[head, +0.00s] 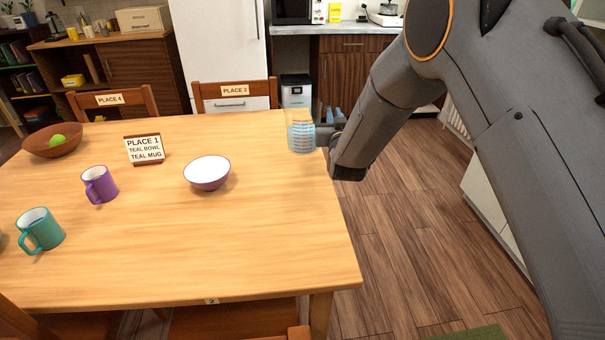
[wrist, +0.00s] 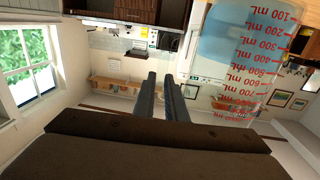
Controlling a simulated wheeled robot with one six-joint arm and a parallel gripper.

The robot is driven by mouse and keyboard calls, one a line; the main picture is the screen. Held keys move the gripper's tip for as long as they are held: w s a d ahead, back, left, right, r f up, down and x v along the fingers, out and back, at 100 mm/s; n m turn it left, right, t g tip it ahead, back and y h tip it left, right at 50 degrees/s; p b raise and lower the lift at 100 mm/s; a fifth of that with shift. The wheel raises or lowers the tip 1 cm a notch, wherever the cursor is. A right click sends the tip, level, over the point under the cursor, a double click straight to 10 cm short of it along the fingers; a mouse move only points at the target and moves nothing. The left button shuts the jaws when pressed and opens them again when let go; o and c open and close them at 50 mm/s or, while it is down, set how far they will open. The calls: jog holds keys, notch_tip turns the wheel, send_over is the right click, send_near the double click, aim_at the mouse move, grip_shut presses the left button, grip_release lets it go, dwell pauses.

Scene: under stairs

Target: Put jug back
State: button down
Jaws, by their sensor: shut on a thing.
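A clear measuring jug (head: 301,132) with blue liquid and red and blue markings is at the right edge of the wooden table (head: 270,235). My gripper (head: 329,127) reaches it from the right and is shut on it. I cannot tell whether the jug rests on the table or hangs just above it. In the wrist view the jug (wrist: 235,60) shows large at the right, upside down, with red millilitre marks. The gripper's fingers (wrist: 163,82) are close together beside it; what lies between them is hard to make out.
The table holds a purple-rimmed bowl (head: 207,174), a purple mug (head: 100,186), a teal mug (head: 42,231), a brown bowl (head: 52,142) and a PLACE 1 sign (head: 144,150). Chairs stand around it. A counter (head: 345,29) is behind.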

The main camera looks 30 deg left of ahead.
jog(key=shift+r, duration=0.2)
notch_tip(320, 180, down, 10)
jog(key=p, duration=0.2)
jog(key=shift+r, duration=0.2)
jog(key=c, duration=2.2)
grip_release()
jog(key=shift+f, duration=0.2)
jog(key=o, duration=0.4)
jog(key=b+v, duration=0.2)
jog(key=v, duration=0.6)
jog(key=shift+f, duration=0.3)
